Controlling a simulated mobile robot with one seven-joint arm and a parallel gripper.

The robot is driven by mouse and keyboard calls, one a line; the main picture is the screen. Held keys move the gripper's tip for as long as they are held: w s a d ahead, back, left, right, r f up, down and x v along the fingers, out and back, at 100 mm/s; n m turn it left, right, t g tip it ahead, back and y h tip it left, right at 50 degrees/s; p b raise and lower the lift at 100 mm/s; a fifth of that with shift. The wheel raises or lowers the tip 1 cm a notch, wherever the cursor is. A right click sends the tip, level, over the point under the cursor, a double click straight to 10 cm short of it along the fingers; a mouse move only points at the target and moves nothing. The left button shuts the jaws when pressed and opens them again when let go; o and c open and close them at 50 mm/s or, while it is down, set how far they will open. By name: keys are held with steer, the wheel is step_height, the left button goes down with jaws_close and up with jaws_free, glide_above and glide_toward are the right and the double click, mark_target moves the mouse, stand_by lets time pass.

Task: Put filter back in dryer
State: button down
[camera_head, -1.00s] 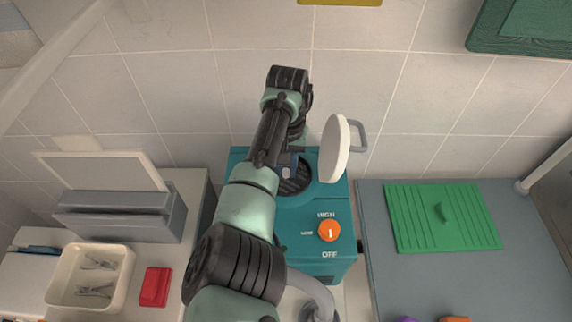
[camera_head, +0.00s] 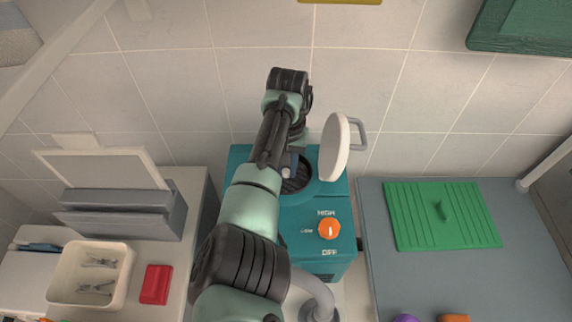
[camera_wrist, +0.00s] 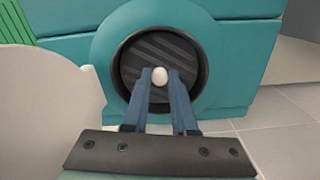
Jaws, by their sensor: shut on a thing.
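The dryer (camera_head: 338,205) is a teal box with an orange dial (camera_head: 329,229) on its top, marked HIGH, LOW and OFF. Its round white lid (camera_head: 335,148) stands open to the right of the round opening. The filter (camera_wrist: 150,52) is a dark, ribbed disc with a white ball knob (camera_wrist: 160,76). It shows within the dark rim of the opening; whether it is fully seated I cannot tell. My gripper (camera_wrist: 160,80) is shut on the white knob, in front of the opening. The head view shows the filter (camera_head: 301,178) partly hidden by my arm.
A grey counter with a green ribbed board (camera_head: 420,225) stands to the right. On the left counter are a cream bin (camera_head: 127,270) with metal clips, a red box (camera_head: 156,285) and a grey unit (camera_head: 120,215). A tiled wall is behind.

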steer(key=c, duration=0.6)
jaws_free()
steer(key=shift+c, duration=0.2)
step_height(320, 180, up, 8)
steer(key=shift+f, duration=0.2)
steer(key=shift+f, duration=0.1)
